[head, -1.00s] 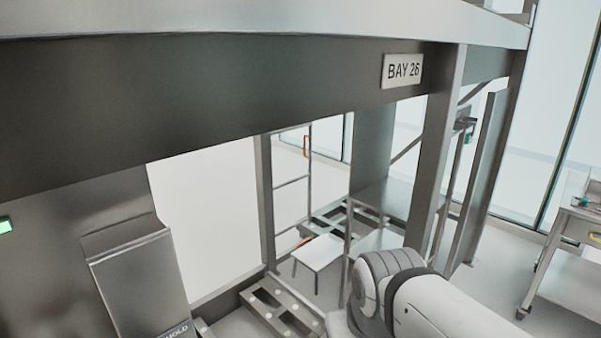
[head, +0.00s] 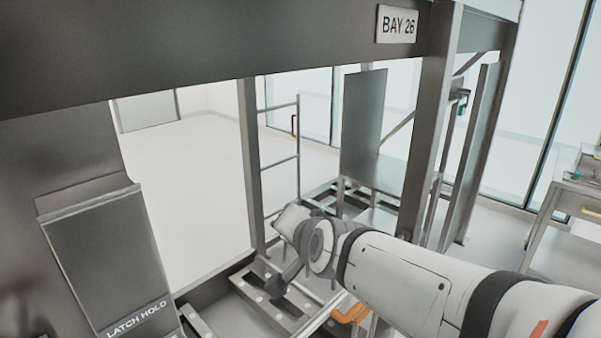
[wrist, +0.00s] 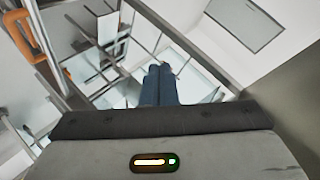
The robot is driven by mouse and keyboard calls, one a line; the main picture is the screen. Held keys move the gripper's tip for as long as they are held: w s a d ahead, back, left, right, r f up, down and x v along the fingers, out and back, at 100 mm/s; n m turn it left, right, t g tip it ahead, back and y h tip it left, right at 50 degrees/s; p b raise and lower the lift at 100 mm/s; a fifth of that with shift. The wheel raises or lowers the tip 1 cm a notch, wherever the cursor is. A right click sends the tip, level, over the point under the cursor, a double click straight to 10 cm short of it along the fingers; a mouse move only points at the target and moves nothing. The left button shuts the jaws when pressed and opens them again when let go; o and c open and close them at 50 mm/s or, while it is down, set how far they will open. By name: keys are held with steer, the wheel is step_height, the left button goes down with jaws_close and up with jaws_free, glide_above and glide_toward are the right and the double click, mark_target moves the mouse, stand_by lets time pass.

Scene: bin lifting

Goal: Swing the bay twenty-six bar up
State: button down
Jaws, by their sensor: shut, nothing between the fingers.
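The BAY 26 sign (head: 397,24) is on a dark crossbeam at the top of the head view. An orange bar (head: 350,314) shows low in the head view, below my forearm and partly hidden by it. An orange bar also shows at the upper left of the wrist view (wrist: 32,35); I cannot tell if it is the same one. My gripper (wrist: 160,68) is shut and empty, its dark blue fingers together in front of the wrist camera. The orange bar lies to the left of the fingers there, apart from them.
A sloped metal plate marked LATCH HOLD (head: 110,255) stands at the left. A grey upright post (head: 432,130) is right of the opening, with a slotted metal frame (head: 275,305) low below. A ladder-like rack (head: 280,165) stands behind. A cart (head: 575,205) is at the right.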

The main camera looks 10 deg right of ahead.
steer(key=w+a+r+m+t+h+b, duration=0.2)
steer(key=w+r+m+t+h+b, duration=0.25)
steer(key=m+t+b, duration=0.8)
steer(key=s+d+m+g+h+b, duration=0.1)
steer(key=s+m+g+h, duration=0.15)
steer(key=m+h, duration=0.65)
steer(key=s+d+m+g+h+b, duration=0.1)
steer(key=s+d+m+g+h, duration=0.3)
steer(key=m, duration=0.8)
steer(key=w+d+r+t+h+p, duration=0.1)
steer(key=w+d+r+p, duration=0.3)
steer(key=w+r, duration=0.4)
steer(key=shift+w+d+r+t, duration=0.15)
steer(key=shift+w+r+t, duration=0.25)
steer(key=shift+t, duration=0.3)
steer(key=shift+f, duration=0.15)
